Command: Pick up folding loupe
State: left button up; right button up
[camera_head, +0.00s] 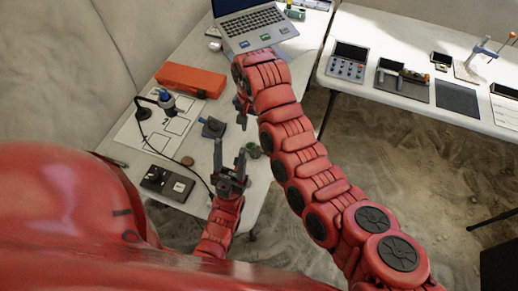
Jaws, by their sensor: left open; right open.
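A small dark flat object (213,127) with a raised part lies on the near white table, right of the printed mat; it may be the folding loupe, but it is too small to be sure. My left gripper (230,157) is open and empty, fingers pointing away from me, in front of and slightly right of that object. My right gripper (241,109) is open, right of the object, partly hidden by my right arm. A small dark greenish item (253,150) sits just right of my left gripper near the table's right edge.
On the same table (196,54) are an orange case (190,79), a laptop (251,25), a lamp-like device with a cable (166,100), a printed mat (130,133) and a dark box (167,183). A second table (400,32) with trays stands right, across a floor gap.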

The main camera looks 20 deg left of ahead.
jog(key=b, duration=0.4)
send_over(254, 155)
notch_tip(254, 155, down, 7)
notch_tip(254, 155, down, 3)
jog(key=shift+f+p, duration=0.2)
jog(key=shift+p, duration=1.05)
jog(key=shift+s+a+f+p, duration=0.1)
jog(key=shift+f+p, duration=0.25)
jog(key=shift+f, duration=0.2)
notch_tip(254, 155, down, 3)
jog(key=shift+r+p, duration=0.1)
jog(key=shift+p, duration=0.4)
jog(key=shift+f, duration=0.95)
jog(key=shift+c, duration=0.3)
